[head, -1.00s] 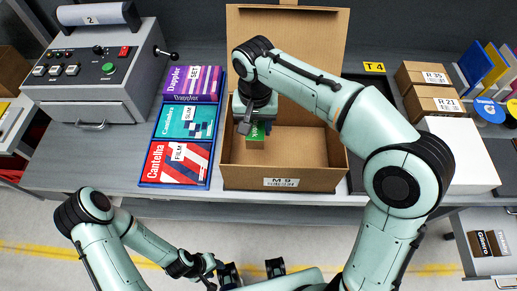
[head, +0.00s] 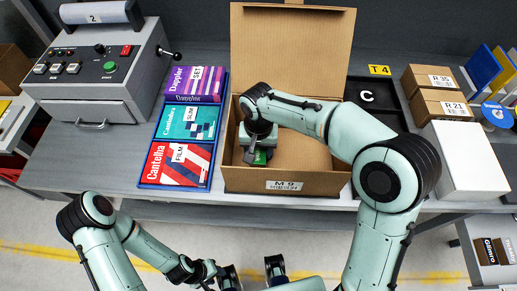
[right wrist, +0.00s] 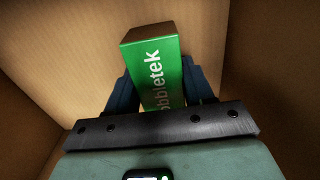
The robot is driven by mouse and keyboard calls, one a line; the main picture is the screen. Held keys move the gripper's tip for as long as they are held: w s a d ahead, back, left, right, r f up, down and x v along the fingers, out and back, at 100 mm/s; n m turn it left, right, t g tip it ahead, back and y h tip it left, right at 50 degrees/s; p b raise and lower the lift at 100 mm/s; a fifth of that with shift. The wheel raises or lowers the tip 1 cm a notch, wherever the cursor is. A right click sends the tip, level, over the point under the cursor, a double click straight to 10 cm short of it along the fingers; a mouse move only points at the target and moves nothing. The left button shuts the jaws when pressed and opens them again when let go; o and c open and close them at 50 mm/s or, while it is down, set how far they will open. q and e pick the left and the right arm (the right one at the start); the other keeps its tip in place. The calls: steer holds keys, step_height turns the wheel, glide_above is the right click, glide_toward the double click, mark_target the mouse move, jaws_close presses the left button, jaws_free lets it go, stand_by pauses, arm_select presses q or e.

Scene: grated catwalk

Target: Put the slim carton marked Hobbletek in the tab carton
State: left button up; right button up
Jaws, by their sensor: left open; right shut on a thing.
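The slim green carton (right wrist: 158,72) shows the letters "obbletek" in white in the right wrist view; its start is hidden. My right gripper (right wrist: 162,88) is shut on it, one finger on each side. In the head view a little of the green carton (head: 262,157) shows below my right gripper (head: 256,151), inside the open brown carton (head: 316,183) labelled M 9. This carton's lid stands up at the back. Whether the green carton touches the floor of the box is unclear. My left gripper (head: 251,274) is open and empty, in front of the bench.
A blue tray (head: 178,188) with Dappler and Cantelha boxes stands left of the brown carton. A control machine (head: 95,75) is further left. At the right are a black tray (head: 388,112) marked C, brown boxes (head: 438,105) and a white box (head: 466,158).

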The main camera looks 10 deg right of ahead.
steer(key=o, duration=0.7)
steer(key=shift+f, duration=0.2)
steer(key=shift+c, duration=0.2)
steer(key=o, duration=0.4)
steer(key=shift+r, duration=0.1)
step_height(320, 180, up, 12)
steer(key=p, duration=0.2)
steer(key=shift+r, duration=0.15)
